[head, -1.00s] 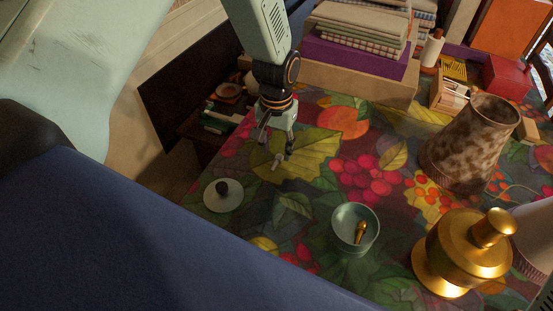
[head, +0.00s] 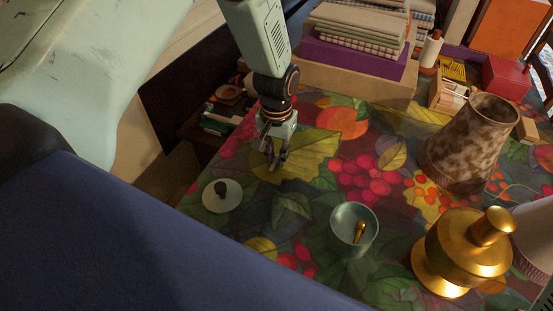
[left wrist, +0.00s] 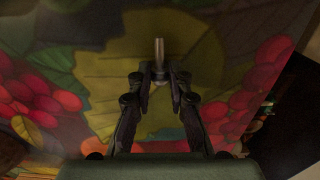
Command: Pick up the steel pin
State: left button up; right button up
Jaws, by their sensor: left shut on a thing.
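My left gripper (head: 275,164) is over the yellow leaf printed on the floral tablecloth. In the left wrist view the fingertips (left wrist: 159,76) are closed together on the steel pin (left wrist: 159,50), a thin pale rod. Its upper part sticks out beyond the fingertips, and its other end is hidden between them. In the head view the pin is mostly hidden by the fingers. I cannot tell whether the pin still touches the cloth. My right gripper is not in view.
A white lid with a dark knob (head: 222,194) lies left of the gripper. A pale green cup (head: 350,245) holds a small brass piece (head: 359,231). A brass pot (head: 462,252) and a mottled vase (head: 470,145) stand right.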

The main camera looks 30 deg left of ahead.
aim_at(277, 158)
pick_arm(q)
jog(key=shift+w, duration=0.1)
grip_shut()
jog(key=shift+r, duration=0.25)
notch_tip(277, 158, up, 10)
jog(key=p, duration=0.1)
jog(key=shift+f+p, duration=0.25)
jog(key=shift+p, duration=0.1)
jog(key=shift+o, duration=1.2)
grip_release()
grip_shut()
